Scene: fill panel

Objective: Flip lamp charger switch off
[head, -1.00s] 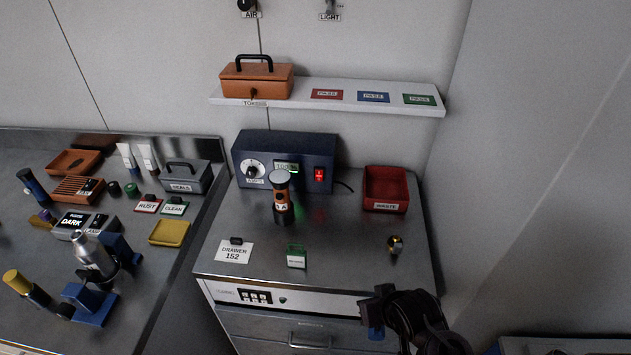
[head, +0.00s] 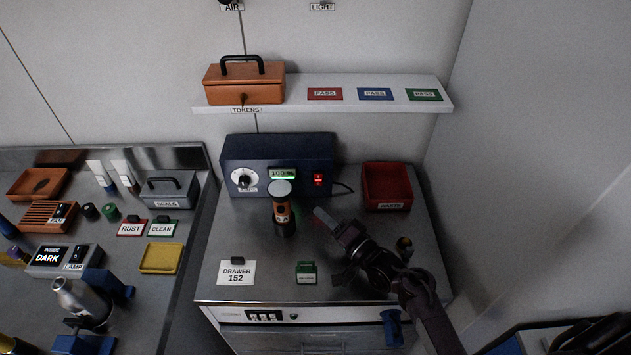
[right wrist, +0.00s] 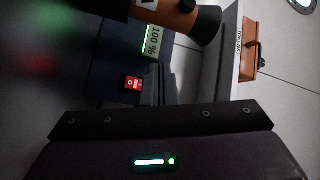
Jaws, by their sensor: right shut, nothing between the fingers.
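The charger is a dark blue box (head: 262,152) at the back of the steel cabinet top, with a white dial, a display reading 100 % and a red lit switch (head: 318,179) at its right. In the right wrist view the red switch (right wrist: 133,83) shows just beside the fingers. An orange and black lamp (head: 283,214) stands upright in front of the charger. My right gripper (head: 322,214) is shut and empty, above the cabinet top, in front of and below the switch, apart from it in the head view. It also shows in the right wrist view (right wrist: 155,90). My left gripper is out of view.
A red waste bin (head: 387,187) stands right of the charger. A shelf (head: 296,95) with an orange tokens box (head: 243,84) hangs above.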

